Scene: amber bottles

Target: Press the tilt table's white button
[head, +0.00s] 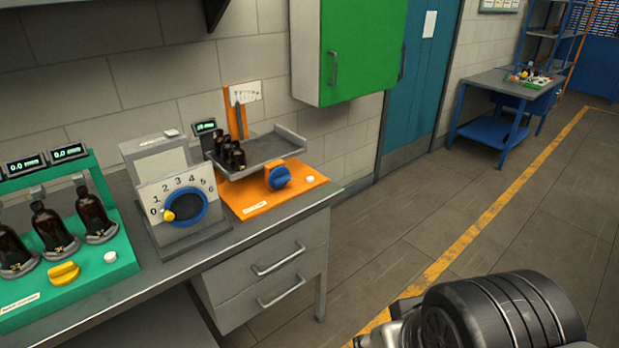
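The tilt table has an orange base (258,205) and stands at the right end of the grey workbench. Its grey tray (270,152) is tilted, the right end higher than the left. Several dark bottles (232,155) stand at the tray's left end. The white button (310,179) is small and round, on the right part of the orange base. A blue knob (279,177) sits to its left. Nothing touches the button. Part of my arm shows at the bottom right, over the floor and well apart from the bench. My gripper is not in view.
A grey dial box (165,165) with a blue-and-yellow knob stands left of the tilt table. A green station (90,270) with amber bottles and its own white button (110,257) is farther left. A green cabinet (355,50) hangs behind. The floor right of the bench is clear.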

